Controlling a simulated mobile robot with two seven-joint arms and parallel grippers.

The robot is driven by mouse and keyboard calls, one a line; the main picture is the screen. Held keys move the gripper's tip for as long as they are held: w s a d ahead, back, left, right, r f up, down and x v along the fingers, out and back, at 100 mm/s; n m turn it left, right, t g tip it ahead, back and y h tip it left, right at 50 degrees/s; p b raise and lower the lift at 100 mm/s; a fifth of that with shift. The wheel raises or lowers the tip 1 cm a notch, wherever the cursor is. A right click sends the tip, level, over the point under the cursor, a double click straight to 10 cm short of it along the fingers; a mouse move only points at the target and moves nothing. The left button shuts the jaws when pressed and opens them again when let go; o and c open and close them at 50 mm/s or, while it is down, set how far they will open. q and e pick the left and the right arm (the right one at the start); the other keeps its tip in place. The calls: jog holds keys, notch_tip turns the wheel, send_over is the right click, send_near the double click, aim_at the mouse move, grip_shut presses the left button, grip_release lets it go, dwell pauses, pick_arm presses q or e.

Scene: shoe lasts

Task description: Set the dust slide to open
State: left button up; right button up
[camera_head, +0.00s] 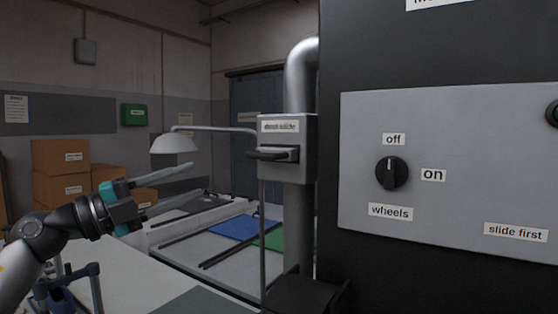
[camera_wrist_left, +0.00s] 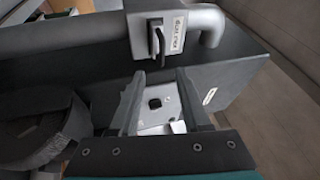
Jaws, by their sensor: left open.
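The dust slide is a grey box (camera_head: 297,168) on a metal duct, with a "dust slide" label (camera_head: 279,126) and a dark handle (camera_head: 268,155) that sticks out to the left in the head view. In the left wrist view the box (camera_wrist_left: 140,36) and its dark handle (camera_wrist_left: 157,42) show beyond the fingers. My left gripper (camera_head: 196,181) is open and empty, left of the handle and apart from it. Its fingers (camera_wrist_left: 160,78) also show spread in the wrist view. My right gripper is not in view.
A grey panel (camera_head: 450,140) on a dark cabinet at right carries a black knob (camera_head: 391,173) marked off, on and wheels, and a "slide first" label (camera_head: 516,232). A lamp (camera_head: 173,143) stands behind my gripper. A bench (camera_head: 190,265) lies below. Cardboard boxes (camera_head: 60,155) stand at left.

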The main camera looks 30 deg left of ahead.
pick_arm(q)
jog(key=d+r+m, duration=0.1)
jog(key=r, duration=0.1)
jog(key=g+p, duration=0.1)
jog(key=p, duration=0.1)
send_near(257, 157)
jog(key=f+x, duration=0.1)
jog(key=x, duration=0.2)
jog(key=shift+w+d+r+p, duration=0.3)
jog(key=shift+w+r+p, duration=0.05)
jog(key=shift+w+r, duration=0.15)
jog(key=shift+w+d+r+p, duration=0.3)
jog(key=shift+w+r, duration=0.1)
jog(key=shift+w, duration=0.1)
jog(key=shift+p+x, duration=1.4)
jog(key=shift+x, duration=0.55)
jog(key=shift+w+d+p, duration=0.3)
jog(key=shift+w+p, duration=0.1)
jog(key=shift+w, duration=0.25)
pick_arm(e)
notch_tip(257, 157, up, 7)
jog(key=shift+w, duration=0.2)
pick_arm(q)
grip_shut()
